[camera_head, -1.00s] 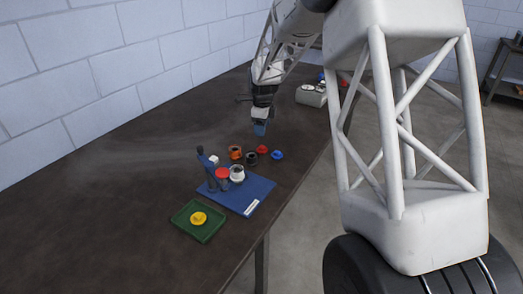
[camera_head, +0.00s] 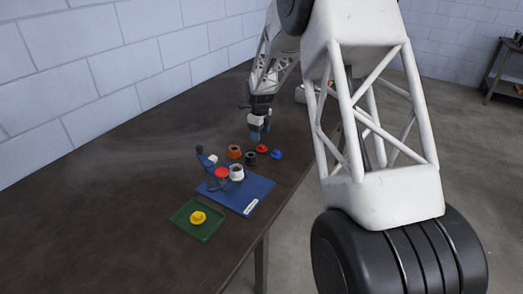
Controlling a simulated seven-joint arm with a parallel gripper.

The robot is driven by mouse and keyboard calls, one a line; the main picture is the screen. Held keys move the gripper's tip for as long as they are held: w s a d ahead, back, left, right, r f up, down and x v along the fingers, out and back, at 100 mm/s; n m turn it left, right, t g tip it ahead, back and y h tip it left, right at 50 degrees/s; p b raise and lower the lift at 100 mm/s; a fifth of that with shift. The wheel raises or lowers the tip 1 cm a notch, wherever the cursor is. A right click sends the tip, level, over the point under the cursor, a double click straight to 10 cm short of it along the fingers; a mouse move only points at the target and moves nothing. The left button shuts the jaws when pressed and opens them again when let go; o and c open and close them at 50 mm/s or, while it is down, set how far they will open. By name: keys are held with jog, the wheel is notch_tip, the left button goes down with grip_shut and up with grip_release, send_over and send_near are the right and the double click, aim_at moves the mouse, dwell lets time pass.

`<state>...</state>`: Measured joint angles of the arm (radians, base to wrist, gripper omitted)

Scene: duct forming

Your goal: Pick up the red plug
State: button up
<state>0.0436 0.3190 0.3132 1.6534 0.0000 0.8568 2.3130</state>
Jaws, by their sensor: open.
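The red plug (camera_head: 262,148) is a small, low red piece lying on the dark table (camera_head: 110,200), just right of an orange ring-like part (camera_head: 234,152) and left of a blue plug (camera_head: 277,154). My gripper (camera_head: 256,138) points down, with its blue-grey fingers just behind and above the red plug in the picture. It is open and nothing shows between its fingers. Whether the fingers touch the plug cannot be told at this size.
A black ring (camera_head: 250,158) lies close in front of the red plug. Nearer is a blue mat (camera_head: 262,188) with a grey fixture, a red-topped piece (camera_head: 222,173) and a white cup-like part (camera_head: 236,172). A green tray (camera_head: 187,226) holds a yellow plug (camera_head: 198,217). The left tabletop is clear.

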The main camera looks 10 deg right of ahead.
aim_at(260, 145)
jog(key=shift+f, duration=0.75)
jog(key=shift+f, duration=0.1)
jog(key=shift+f, duration=2.5)
jog(key=shift+c, duration=0.3)
jog(key=c, duration=0.6)
